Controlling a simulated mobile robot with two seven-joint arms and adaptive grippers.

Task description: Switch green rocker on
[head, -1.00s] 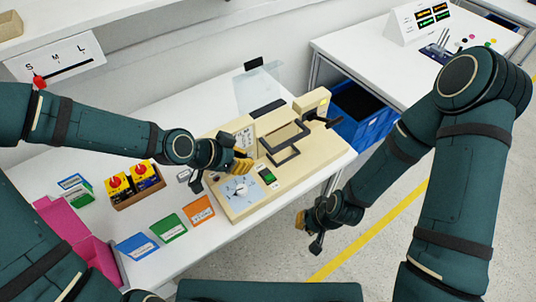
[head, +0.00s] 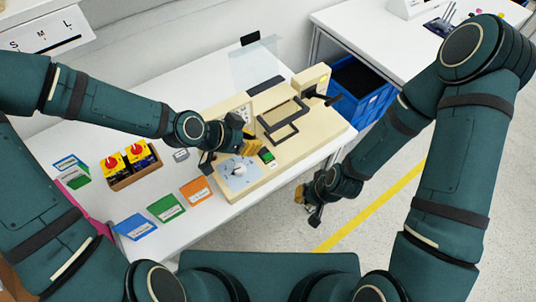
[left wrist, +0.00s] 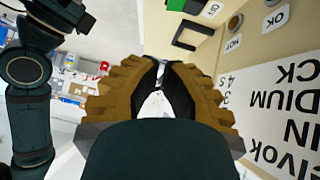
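The green rocker (head: 267,157) is a small switch on the front of the cream machine (head: 307,149). Its on or off position is too small to tell. My left gripper (head: 243,143) is above the machine, left of the rocker and apart from it. In the left wrist view its brown fingers (left wrist: 160,65) come together at the tips, with nothing clearly held.
A dark handle frame (head: 283,122) stands behind the rocker. Orange (head: 196,191), green (head: 165,208) and blue (head: 135,227) cards and a box of red-knobbed switches (head: 137,177) are left.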

